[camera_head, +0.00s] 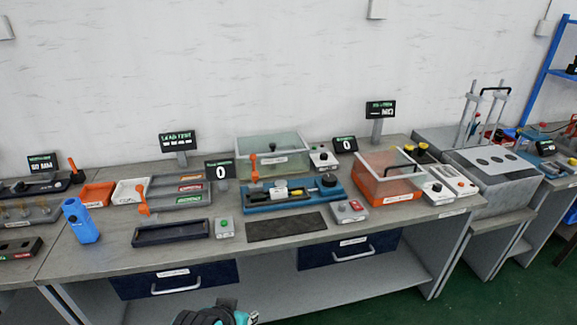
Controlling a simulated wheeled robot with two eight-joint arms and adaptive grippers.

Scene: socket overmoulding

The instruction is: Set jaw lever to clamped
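An orange lever (253,168) stands upright at the left end of a blue fixture (262,206) in the middle of the bench. The fixture carries yellow, black and light parts and a round dark knob (329,180). A second orange lever (142,198) stands tilted by the grey slotted rack. A third orange-red lever (73,168) is at the far left. No label readable here shows which is the jaw lever. One dark and teal gripper (216,314), apparently my left, is partly cut off at the bottom edge, away from every lever; its fingers are unclear.
A grey rack (180,201), dark tray (170,233), green button box (224,228), black mat (286,226) and red-button box (349,211) crowd the bench (110,257). Drawer handles (175,290) protrude in front.

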